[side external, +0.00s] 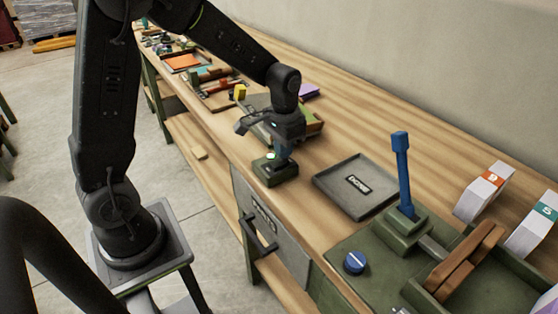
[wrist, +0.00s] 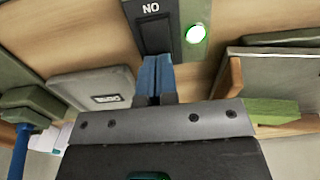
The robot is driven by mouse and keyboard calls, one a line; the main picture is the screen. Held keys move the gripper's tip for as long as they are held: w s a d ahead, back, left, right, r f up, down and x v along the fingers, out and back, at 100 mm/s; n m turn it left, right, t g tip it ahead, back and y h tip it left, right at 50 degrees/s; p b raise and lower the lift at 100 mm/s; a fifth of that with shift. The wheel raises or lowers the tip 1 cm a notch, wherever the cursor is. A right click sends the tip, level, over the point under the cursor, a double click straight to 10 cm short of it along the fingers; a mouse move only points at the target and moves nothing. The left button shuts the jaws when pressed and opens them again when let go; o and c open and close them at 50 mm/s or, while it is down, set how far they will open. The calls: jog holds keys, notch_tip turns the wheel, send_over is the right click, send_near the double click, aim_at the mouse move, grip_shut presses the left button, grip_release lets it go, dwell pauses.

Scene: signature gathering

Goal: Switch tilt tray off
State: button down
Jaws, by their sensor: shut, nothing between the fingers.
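A small dark green switch box (side external: 275,170) stands near the table's front edge with a green light lit on it. In the wrist view, the switch box (wrist: 158,30) has a dark plate whose letters read NO, seemingly ON upside down, beside the glowing green light (wrist: 195,34). My gripper (side external: 284,155) is over the box in the side view. In the wrist view my gripper (wrist: 156,62) is shut and empty, its blue fingertips at the plate's edge; I cannot tell whether they touch. A flat grey tray (side external: 335,185) with a dark label lies to the right; I cannot tell whether it is the tilt tray.
A blue lever (side external: 403,170) stands upright on a green base at the right, with a blue knob (side external: 355,262) nearby. Paper stacks (side external: 484,190) stand at the back right. A folder-like stack (side external: 312,122) lies behind my gripper. Bare table separates the box and grey tray.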

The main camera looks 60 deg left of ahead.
aim_at(283, 160)
jog(key=shift+f, duration=0.65)
dwell(0.3)
jog(key=shift+r, duration=3.5)
jog(key=shift+s+r, duration=0.1)
jog(key=shift+r, duration=0.05)
jog(key=s+d+r+t, duration=0.2)
jog(key=s+d+r, duration=0.1)
jog(key=s, duration=0.5)
jog(key=s+d+r+t, duration=0.3)
jog(key=s+r, duration=0.2)
jog(key=s, duration=0.4)
jog(key=shift+t, duration=0.3)
